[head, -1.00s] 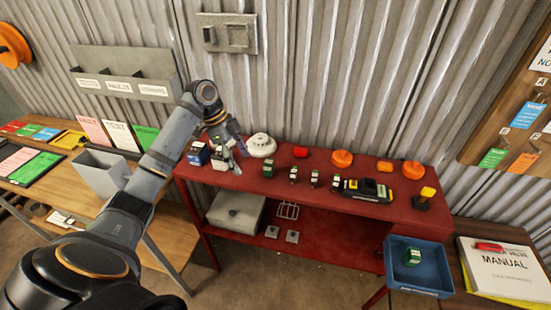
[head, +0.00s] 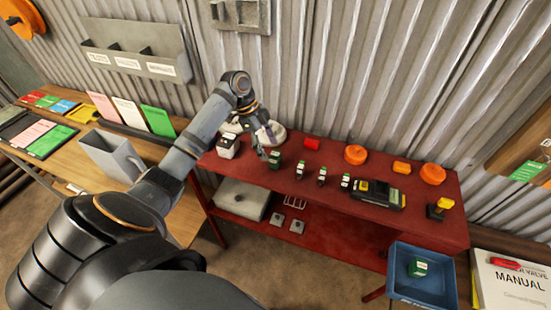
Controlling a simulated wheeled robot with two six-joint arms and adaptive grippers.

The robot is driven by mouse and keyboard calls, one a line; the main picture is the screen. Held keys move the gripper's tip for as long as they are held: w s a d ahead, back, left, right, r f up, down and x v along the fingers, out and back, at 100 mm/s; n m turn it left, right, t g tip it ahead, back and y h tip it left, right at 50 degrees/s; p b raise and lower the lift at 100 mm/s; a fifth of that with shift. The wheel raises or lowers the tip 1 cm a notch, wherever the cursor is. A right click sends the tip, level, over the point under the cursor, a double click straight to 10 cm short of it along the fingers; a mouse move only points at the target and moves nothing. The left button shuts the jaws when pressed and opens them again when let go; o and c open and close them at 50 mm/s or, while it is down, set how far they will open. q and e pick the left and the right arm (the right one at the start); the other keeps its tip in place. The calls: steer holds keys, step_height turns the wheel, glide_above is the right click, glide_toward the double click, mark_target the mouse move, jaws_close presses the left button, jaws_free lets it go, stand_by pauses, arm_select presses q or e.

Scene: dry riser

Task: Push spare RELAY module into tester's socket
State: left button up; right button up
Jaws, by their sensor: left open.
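Another green module (head: 419,267) lies in the blue bin (head: 423,291). I cannot read which is the RELAY. A black and yellow device (head: 377,194), perhaps the tester, sits right of the row; its socket is too small to make out. My left gripper (head: 263,150) is open, just left of and above the larger green module. My right gripper is out of view.
A white round detector (head: 274,134) stands behind my left gripper, a white box (head: 228,146) to its left. Orange domes (head: 355,154), (head: 432,174) and a red piece (head: 312,143) line the back. A yellow-topped black post (head: 440,208) stands at right. The bench front is mostly clear.

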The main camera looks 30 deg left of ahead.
mark_target(272, 153)
arm_select(q)
steer(key=shift+d+f+p, duration=0.6)
steer(key=shift+d+f, duration=0.3)
steer(key=shift+f, duration=0.2)
steer(key=shift+w+d+f, duration=0.1)
steer(key=shift+d+f, duration=0.15)
steer(key=shift+f, duration=0.45)
steer(key=c, duration=1.3)
steer(key=shift+o, duration=0.2)
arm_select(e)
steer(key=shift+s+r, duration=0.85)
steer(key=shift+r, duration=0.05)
